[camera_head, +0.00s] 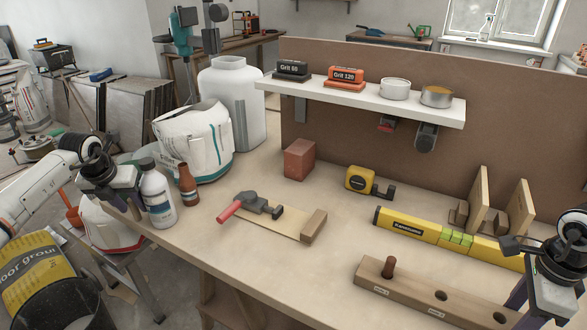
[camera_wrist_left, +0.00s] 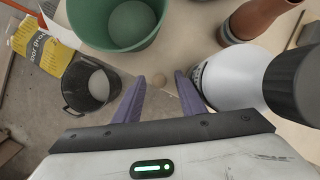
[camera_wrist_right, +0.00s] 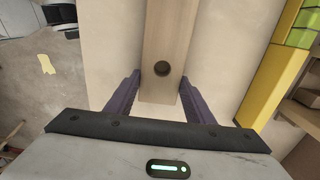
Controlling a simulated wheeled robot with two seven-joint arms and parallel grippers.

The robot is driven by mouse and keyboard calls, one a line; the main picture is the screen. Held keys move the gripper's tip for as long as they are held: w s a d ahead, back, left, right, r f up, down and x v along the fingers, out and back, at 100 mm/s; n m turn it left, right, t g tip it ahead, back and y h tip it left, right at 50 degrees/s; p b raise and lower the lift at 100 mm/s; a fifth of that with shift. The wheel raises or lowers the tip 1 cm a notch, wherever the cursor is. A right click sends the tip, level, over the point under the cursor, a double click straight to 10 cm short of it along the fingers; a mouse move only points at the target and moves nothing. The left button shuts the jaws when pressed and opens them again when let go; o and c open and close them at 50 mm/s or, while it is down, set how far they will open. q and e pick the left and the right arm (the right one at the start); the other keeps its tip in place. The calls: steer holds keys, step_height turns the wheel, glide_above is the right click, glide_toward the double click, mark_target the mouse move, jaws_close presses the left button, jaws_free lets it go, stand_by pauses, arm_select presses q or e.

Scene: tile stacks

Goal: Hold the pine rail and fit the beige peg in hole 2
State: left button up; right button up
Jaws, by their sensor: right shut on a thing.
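The pine rail (camera_head: 415,290) lies on the bench at the lower right, with a brown peg (camera_head: 390,267) upright in its left-end hole. Two empty holes show, the middle one (camera_head: 441,296) and one further right (camera_head: 500,317). My right gripper (camera_wrist_right: 160,92) is shut across the rail, a finger on each side, with one empty hole (camera_wrist_right: 161,68) between them. My left gripper (camera_head: 130,210) is open at the bench's left edge.
A white bottle (camera_head: 158,195) and a brown bottle (camera_head: 188,186) stand close beside my left gripper. A green tub (camera_wrist_left: 115,22) is beyond it. A yellow level (camera_head: 430,231) lies behind the rail. A clamp (camera_head: 255,204) on a board lies mid-bench. Bare bench lies left of the rail.

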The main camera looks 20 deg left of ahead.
arm_select(q)
jaws_close()
steer(key=shift+r, duration=0.1)
